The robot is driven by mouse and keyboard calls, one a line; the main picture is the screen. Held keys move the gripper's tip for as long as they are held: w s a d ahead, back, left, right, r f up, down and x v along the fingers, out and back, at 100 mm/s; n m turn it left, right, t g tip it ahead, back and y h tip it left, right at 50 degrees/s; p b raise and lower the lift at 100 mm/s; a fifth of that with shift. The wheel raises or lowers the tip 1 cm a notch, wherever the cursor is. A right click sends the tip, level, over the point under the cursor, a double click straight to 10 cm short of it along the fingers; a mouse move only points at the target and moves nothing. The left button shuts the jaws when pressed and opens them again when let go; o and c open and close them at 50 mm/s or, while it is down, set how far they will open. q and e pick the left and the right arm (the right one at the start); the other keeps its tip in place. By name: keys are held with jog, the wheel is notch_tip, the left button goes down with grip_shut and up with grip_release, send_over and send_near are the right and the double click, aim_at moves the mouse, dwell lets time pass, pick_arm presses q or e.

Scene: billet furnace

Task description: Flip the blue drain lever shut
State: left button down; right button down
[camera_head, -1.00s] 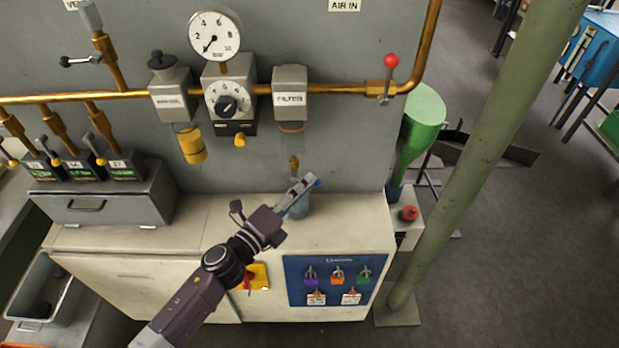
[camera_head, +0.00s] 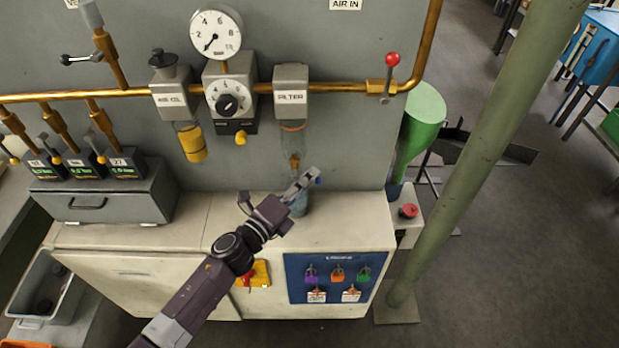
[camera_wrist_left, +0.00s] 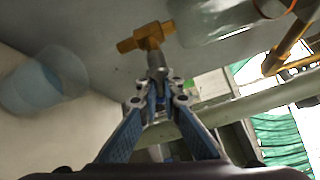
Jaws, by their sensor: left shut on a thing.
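The blue drain lever (camera_head: 318,180) shows as a small blue end at the fingertips of my left gripper (camera_head: 313,173). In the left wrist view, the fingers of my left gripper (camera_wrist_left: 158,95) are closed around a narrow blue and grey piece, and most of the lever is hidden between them. A brass drain fitting (camera_wrist_left: 146,37) lies just beyond the fingertips. In the head view, the brass drain (camera_head: 294,163) hangs under the clear bowl of the filter (camera_head: 291,97). The lever's exact angle is hard to tell. My right gripper is not in view.
A clear jar (camera_head: 299,206) stands on the cabinet top beneath the drain, close to my left gripper. A red-knobbed air valve (camera_head: 391,61) is up to the right. A blue lock board (camera_head: 337,280) is on the cabinet front. A green post (camera_head: 484,150) stands to the right.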

pick_arm(q)
jog(key=shift+s+d+f+n+t+h+b, duration=0.2)
jog(key=shift+n+b, duration=0.25)
jog(key=shift+b, duration=0.8)
jog(key=shift+w+d+r+n+t+h+b, duration=0.1)
jog(key=shift+n+t+h+b, duration=0.25)
jog(key=shift+b, duration=0.9)
jog(key=shift+s+r+n+b, duration=0.1)
jog(key=shift+r+n+b, duration=0.25)
jog(key=shift+n+b, duration=0.25)
jog(key=shift+t, duration=0.25)
jog(key=c, duration=2.3)
grip_release()
jog(key=shift+o, duration=1)
jog(key=shift+r, duration=0.2)
